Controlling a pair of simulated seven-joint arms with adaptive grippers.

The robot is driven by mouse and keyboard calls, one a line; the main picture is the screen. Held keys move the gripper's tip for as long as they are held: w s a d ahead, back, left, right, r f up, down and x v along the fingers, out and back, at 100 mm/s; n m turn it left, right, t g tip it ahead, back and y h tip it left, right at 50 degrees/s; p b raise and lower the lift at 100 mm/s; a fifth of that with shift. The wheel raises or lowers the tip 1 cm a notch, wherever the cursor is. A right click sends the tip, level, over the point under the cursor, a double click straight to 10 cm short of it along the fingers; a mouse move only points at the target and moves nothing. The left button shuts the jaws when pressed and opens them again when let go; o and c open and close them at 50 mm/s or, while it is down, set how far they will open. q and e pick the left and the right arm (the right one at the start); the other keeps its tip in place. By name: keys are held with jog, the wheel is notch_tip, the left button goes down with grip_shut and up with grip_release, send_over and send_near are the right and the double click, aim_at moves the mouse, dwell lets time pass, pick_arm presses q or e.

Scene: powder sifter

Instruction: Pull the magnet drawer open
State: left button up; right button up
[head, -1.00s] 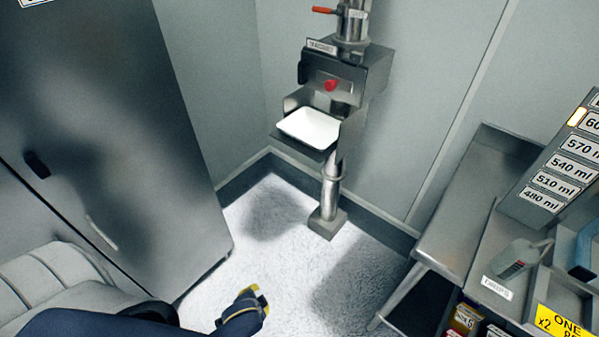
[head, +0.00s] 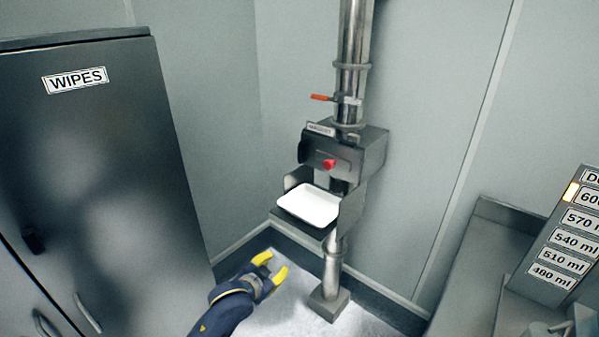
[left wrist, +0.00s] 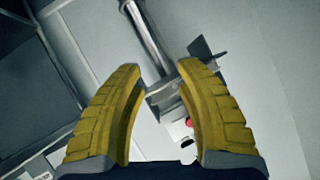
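The magnet housing (head: 345,150) is a grey metal box on a vertical pipe, with a small label plate (head: 321,129) on top. A red knob (head: 329,163) sits on its front, and the drawer looks shut. My left gripper (head: 272,267) has yellow fingers and is open and empty, below and to the left of the housing, apart from it. In the left wrist view the open fingers (left wrist: 164,110) frame part of the housing, and the red knob (left wrist: 189,123) shows beside the right finger. My right gripper is not in view.
A white tray (head: 309,205) rests on a metal shelf under the housing. An orange-handled valve (head: 320,97) is on the pipe above. A dark cabinet labelled WIPES (head: 100,180) stands left. A grey bench (head: 470,265) and a volume sign (head: 565,245) are at right.

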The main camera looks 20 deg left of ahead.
pick_arm(q)
jog(key=w+a+r+n+t+h, duration=0.1)
jog(key=w+a+r+n+t, duration=0.2)
jog(key=w+r, duration=0.8)
jog(key=n+t+h, duration=0.1)
jog(key=t, duration=0.1)
send_near(299, 153)
jog(key=w, duration=1)
jog(key=shift+w+d+f, duration=0.2)
jog(key=shift+w+d, duration=0.1)
jog(key=shift+d, duration=0.05)
jog(key=shift+o, duration=0.3)
grip_shut()
